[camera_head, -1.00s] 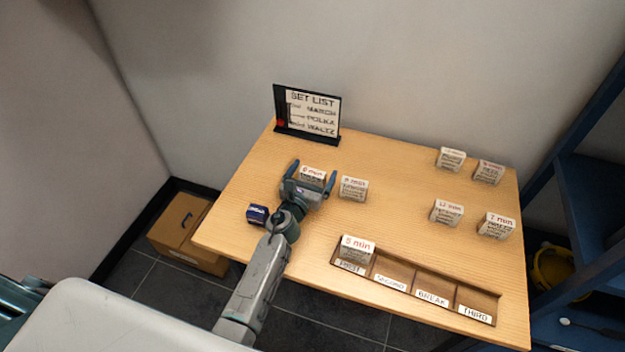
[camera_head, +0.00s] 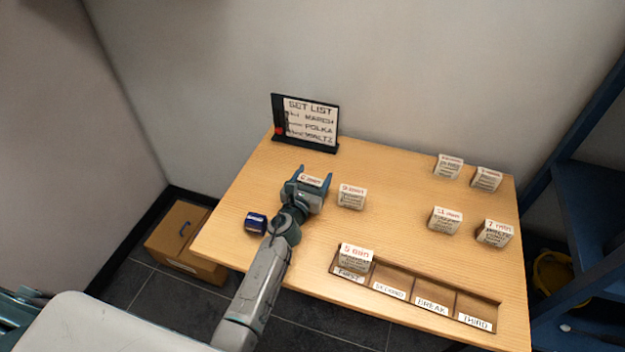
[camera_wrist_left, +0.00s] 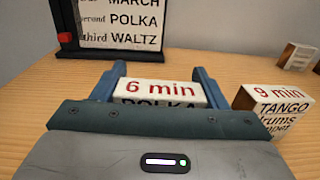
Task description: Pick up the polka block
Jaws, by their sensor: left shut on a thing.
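The polka block (camera_wrist_left: 160,91) is white with red "6 min" on top and "POLKA" on its face, partly hidden by my gripper's palm. It also shows in the head view (camera_head: 311,180), at the left of the table. My left gripper (camera_head: 314,173) has its two blue fingers on either side of the block and is shut on it. In the left wrist view the gripper's fingers (camera_wrist_left: 160,85) flank the block. I cannot tell whether the block is off the table. My right gripper is not in view.
The tango block (camera_head: 352,197) stands just right of my gripper. Several other blocks stand at the right. A tray (camera_head: 390,275) has a "5 min" block (camera_head: 355,257) in its FIRST compartment. The set list stand (camera_head: 305,123) is behind; a small blue block (camera_head: 255,222) lies at the left edge.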

